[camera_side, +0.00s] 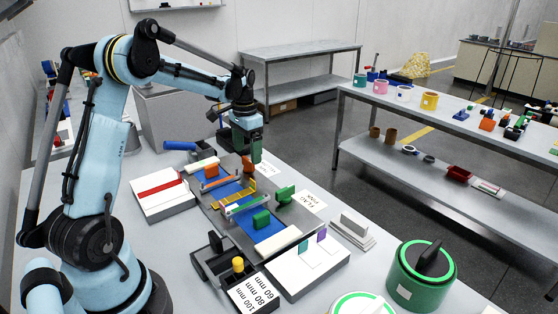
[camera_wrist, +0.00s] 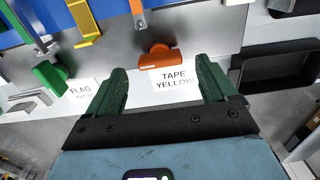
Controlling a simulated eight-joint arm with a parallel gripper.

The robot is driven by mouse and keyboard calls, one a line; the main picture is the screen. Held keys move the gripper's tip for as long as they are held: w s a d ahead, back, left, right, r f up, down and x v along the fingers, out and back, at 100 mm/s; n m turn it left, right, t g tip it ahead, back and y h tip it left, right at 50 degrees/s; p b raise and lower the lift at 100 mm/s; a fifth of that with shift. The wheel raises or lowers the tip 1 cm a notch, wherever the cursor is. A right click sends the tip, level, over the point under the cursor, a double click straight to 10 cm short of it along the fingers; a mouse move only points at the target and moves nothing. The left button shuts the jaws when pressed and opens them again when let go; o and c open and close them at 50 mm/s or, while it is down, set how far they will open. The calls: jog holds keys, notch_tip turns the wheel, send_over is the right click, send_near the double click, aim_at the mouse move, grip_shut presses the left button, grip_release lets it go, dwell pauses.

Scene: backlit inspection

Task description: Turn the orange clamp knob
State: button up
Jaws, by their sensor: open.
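The orange clamp knob (camera_wrist: 160,57) sits at the edge of the grey fixture plate (camera_wrist: 108,50), beside a label reading "TAPE YELLOW" (camera_wrist: 174,78). The exact height gap is hard to tell.
A green knob (camera_wrist: 50,75) sits on the same plate, left of the orange one in the wrist view. A dark open tray (camera_wrist: 276,65) is at right. In the side view, a white block with a red strip (camera_side: 160,190) and a green-rimmed drum (camera_side: 420,275) flank the fixture.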

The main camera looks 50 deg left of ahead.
aim_at(248, 163)
jog(key=shift+f, duration=1.3)
jog(key=shift+c, duration=0.3)
jog(key=c, duration=1)
